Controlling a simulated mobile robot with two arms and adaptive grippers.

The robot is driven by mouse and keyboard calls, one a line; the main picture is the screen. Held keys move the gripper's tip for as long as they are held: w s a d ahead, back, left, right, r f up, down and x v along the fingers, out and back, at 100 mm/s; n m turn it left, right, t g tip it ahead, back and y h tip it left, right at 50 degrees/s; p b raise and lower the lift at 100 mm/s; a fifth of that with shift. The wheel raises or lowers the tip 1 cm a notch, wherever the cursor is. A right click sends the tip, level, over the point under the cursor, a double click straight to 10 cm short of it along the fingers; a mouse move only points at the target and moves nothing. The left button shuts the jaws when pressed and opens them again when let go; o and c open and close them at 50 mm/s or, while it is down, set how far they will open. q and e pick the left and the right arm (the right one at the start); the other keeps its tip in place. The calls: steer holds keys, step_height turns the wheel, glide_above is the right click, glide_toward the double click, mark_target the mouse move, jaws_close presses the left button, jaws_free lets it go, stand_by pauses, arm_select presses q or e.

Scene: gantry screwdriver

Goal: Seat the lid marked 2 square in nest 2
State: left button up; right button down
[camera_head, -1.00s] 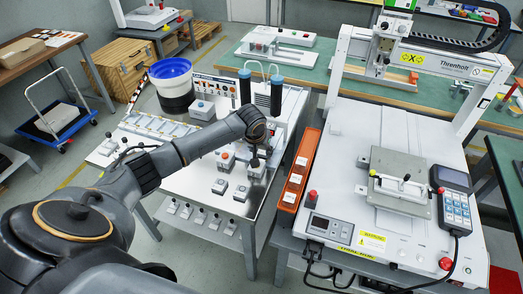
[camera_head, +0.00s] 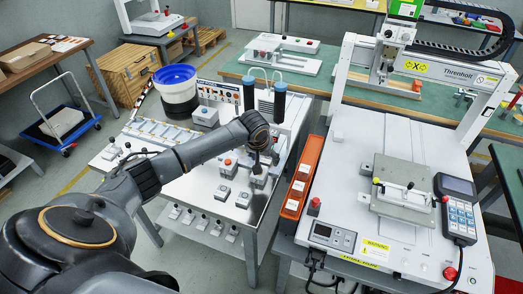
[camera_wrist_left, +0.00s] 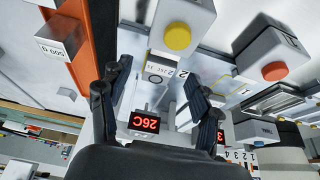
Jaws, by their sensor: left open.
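My left gripper (camera_wrist_left: 157,100) is open, its two dark fingers apart with nothing visible between the tips. In the head view it points down over the white bench (camera_head: 190,185), among small grey button boxes. In the wrist view a pale plate (camera_wrist_left: 158,72) with small print, seemingly including a 2, shows beyond and between the fingers. I cannot tell whether it is the lid or a label. A grey box with a yellow button (camera_wrist_left: 178,38) stands just past it. Nest 2 cannot be made out. My right gripper is not in view.
An orange rail (camera_head: 301,180) runs along the bench's right side. Beyond it stands the Threnholt gantry machine (camera_head: 345,140), with a clamp fixture (camera_head: 402,197) on its bed. Red displays (camera_wrist_left: 144,122) show close to the fingers.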

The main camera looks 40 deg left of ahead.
arm_select(q)
steer(key=a+v, duration=0.1)
steer(key=v, duration=0.9)
steer(key=shift+s+d+r, duration=0.15)
steer(key=shift+d+r, duration=0.05)
steer(key=shift+d, duration=0.3)
